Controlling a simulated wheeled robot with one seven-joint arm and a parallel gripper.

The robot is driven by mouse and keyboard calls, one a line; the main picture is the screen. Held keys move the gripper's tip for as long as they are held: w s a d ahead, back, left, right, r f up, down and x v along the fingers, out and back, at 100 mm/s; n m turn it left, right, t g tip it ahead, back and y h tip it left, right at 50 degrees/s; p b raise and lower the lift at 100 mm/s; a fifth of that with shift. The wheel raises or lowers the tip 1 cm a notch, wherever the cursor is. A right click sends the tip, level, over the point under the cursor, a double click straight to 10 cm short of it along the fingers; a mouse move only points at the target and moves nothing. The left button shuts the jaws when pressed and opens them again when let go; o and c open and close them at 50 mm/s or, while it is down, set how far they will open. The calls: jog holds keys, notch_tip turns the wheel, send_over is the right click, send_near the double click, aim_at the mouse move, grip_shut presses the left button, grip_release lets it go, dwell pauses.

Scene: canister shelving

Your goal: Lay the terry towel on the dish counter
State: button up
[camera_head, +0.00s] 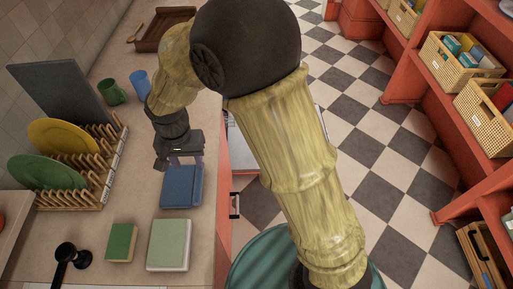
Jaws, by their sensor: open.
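A blue folded piece (181,187), which looks like the terry towel, lies flat on the pale dish counter (90,236) near its right edge. My gripper (181,163) is open, at the far edge of the blue piece, with nothing seen between its fingers. I cannot tell whether the fingers touch the blue piece. A pale green block-like piece (168,243) and a smaller dark green one (121,241) lie on the counter nearer the front.
A wooden rack (72,199) holds a yellow plate (62,137), a green plate (47,172) and a dark board (62,92). A green mug (112,92) and blue cup (139,83) stand behind. A brown tray (165,29) is at the back. Red shelves (398,108) stand right.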

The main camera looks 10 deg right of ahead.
jog(key=s+d+r+t, duration=0.1)
jog(key=s+d+r, duration=0.1)
jog(key=d, duration=1.2)
jog(key=s+d+r+n+t, duration=0.1)
jog(key=d+r, duration=0.1)
jog(key=d, duration=1.1)
jog(key=shift+s+d+t, duration=0.3)
jog(key=shift+s+d, duration=0.05)
jog(key=shift+s, duration=0.05)
